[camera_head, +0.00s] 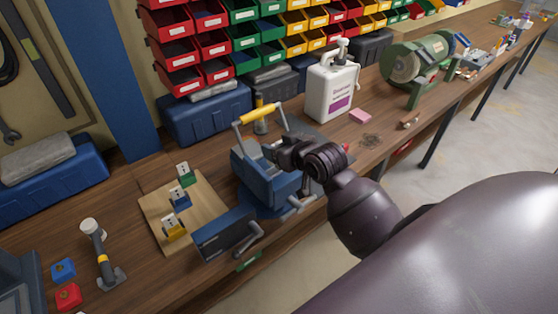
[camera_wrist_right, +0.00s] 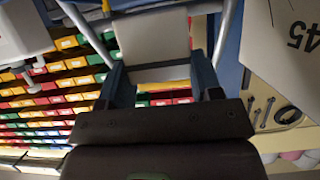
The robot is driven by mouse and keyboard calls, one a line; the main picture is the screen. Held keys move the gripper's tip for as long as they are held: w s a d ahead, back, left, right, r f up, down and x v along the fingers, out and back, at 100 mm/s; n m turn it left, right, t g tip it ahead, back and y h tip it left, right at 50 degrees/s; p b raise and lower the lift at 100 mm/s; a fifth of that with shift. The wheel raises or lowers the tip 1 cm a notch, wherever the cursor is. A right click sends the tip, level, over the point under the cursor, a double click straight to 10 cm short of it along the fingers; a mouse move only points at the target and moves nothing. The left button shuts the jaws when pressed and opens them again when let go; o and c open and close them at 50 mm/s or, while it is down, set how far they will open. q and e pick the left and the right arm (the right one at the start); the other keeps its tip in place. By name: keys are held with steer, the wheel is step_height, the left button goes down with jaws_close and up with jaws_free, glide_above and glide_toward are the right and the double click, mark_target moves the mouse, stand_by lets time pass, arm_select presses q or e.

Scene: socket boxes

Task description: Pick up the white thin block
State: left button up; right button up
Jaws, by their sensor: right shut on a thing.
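My right gripper (camera_head: 272,152) is over the blue vise (camera_head: 255,178) in the head view. In the right wrist view my right gripper (camera_wrist_right: 160,78) is shut on a thin, flat, off-white block (camera_wrist_right: 152,40), which sits between its two fingers. In the head view I cannot make this block out, as the gripper and vise crowd that spot. My left gripper is not in view.
A wooden board (camera_head: 208,208) left of the vise carries small green (camera_head: 187,180), blue (camera_head: 181,203) and yellow (camera_head: 174,231) blocks with white plates. A white jug (camera_head: 331,90) and a green grinder (camera_head: 417,65) stand behind.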

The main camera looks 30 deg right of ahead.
step_height(320, 180, up, 13)
steer(key=shift+r, duration=0.15)
steer(key=shift+s, duration=0.1)
